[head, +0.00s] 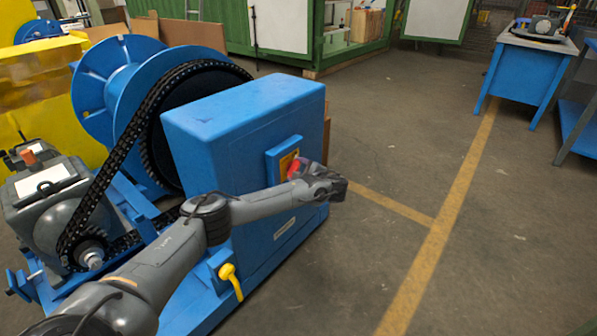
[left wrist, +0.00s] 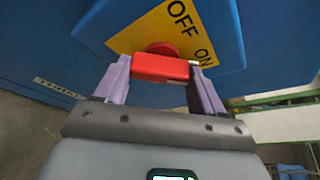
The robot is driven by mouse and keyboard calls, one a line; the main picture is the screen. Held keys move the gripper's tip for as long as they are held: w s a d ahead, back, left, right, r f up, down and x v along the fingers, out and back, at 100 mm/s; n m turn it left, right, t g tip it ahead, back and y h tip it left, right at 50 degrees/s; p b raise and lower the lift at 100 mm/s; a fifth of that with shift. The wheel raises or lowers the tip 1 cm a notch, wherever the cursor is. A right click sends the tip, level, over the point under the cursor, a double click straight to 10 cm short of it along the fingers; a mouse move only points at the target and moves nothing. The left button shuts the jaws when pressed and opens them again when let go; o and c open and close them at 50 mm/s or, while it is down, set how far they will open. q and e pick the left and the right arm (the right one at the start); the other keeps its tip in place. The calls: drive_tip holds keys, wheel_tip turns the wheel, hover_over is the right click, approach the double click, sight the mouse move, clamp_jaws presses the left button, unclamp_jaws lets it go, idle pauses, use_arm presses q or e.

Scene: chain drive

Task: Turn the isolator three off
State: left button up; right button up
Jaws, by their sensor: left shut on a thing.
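The isolator is a red handle (left wrist: 160,68) on a yellow plate (left wrist: 135,35) marked OFF and ON, set on the side of a blue cabinet (head: 215,120). In the head view the red handle (head: 294,168) is partly hidden by my left gripper (head: 303,172). In the left wrist view my left gripper (left wrist: 162,80) is shut on the handle, with a finger at each end. The handle lies across between the fingers, its right end close to the word ON. Which mark it points to is hard to tell. My right gripper is not in view.
A black chain (head: 110,165) runs from a large wheel beside the blue drum (head: 105,70) down to a small sprocket (head: 92,255). A yellow lever (head: 231,280) sticks out low on the cabinet. The floor (head: 400,160) to the right is clear up to a blue table (head: 530,70).

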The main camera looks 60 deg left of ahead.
use_arm(q)
drive_tip(key=shift+s+r+n+t+y+p, duration=0.15)
drive_tip(key=shift+n+t+y+p, duration=0.15)
drive_tip(key=shift+n+p, duration=0.55)
drive_tip(key=n+y+p, duration=0.1)
drive_tip(key=p, duration=0.1)
drive_tip(key=shift+n+t+p, duration=0.3)
drive_tip(key=shift+n+t, duration=0.05)
drive_tip(key=shift+t, duration=0.05)
drive_tip(key=shift+f+n+y+p, duration=0.2)
drive_tip(key=shift+n+y+p, duration=0.3)
drive_tip(key=shift+n+p, duration=0.45)
drive_tip(key=shift+f+n+g+y+b, duration=0.2)
drive_tip(key=shift+n+y+b, duration=0.65)
drive_tip(key=shift+n, duration=1.15)
drive_tip(key=shift+f+n+g+y+b, duration=0.1)
drive_tip(key=shift+n+g+y+b, duration=0.3)
drive_tip(key=shift+n+b, duration=1.15)
drive_tip(key=shift+f+n+g+y+b, duration=0.2)
drive_tip(key=shift+n+y+b, duration=0.45)
drive_tip(key=shift+n, duration=1.75)
drive_tip(key=shift+r, duration=0.1)
